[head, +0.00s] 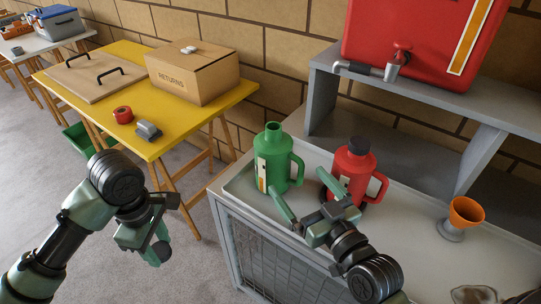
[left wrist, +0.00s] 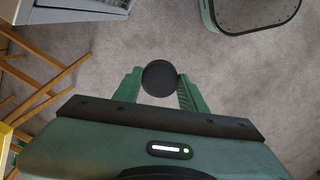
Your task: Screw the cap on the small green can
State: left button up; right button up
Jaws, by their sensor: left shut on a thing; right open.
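The green can (head: 276,172) stands upright on the grey bench, with a side handle and a bare, uncapped neck. My left gripper (head: 158,246) is shut on a round black cap (left wrist: 160,78), held over the floor, left of the bench and apart from the can. The cap is partly hidden by the gripper in the head view. My right gripper (head: 308,200) is open, its fingers spread in front of the green can and the red can; whether it touches either cannot be told.
The red can (head: 353,166) with a black cap stands right of the green can. An orange funnel (head: 466,212) stands further right. A grey shelf (head: 425,94) carries a red tank (head: 420,35) with a tap. The yellow table (head: 140,142) holds a cardboard box (head: 193,75) and small items.

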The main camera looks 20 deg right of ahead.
aim_at(283, 159)
pick_arm(q)
jog(key=shift+s+r, duration=0.15)
jog(key=shift+s, duration=0.2)
jog(key=shift+w+r+p, duration=0.2)
jog(key=shift+r+p, duration=0.05)
jog(key=shift+p, duration=0.05)
pick_arm(e)
jog(key=w, duration=0.3)
jog(key=w+a, duration=0.1)
jog(key=w, duration=0.2)
jog(key=shift+w+a, duration=0.15)
jog(key=shift+r, duration=0.1)
pick_arm(q)
jog(key=shift+r, duration=0.25)
pick_arm(e)
jog(key=w, duration=0.5)
jog(key=shift+w+a, duration=0.1)
jog(key=shift+a, duration=0.3)
jog(key=c, duration=1.7)
pick_arm(q)
jog(key=shift+p, duration=0.3)
pick_arm(e)
jog(key=shift+r, duration=0.15)
jog(key=shift+c, duration=1.3)
jog(key=shift+r, duration=0.1)
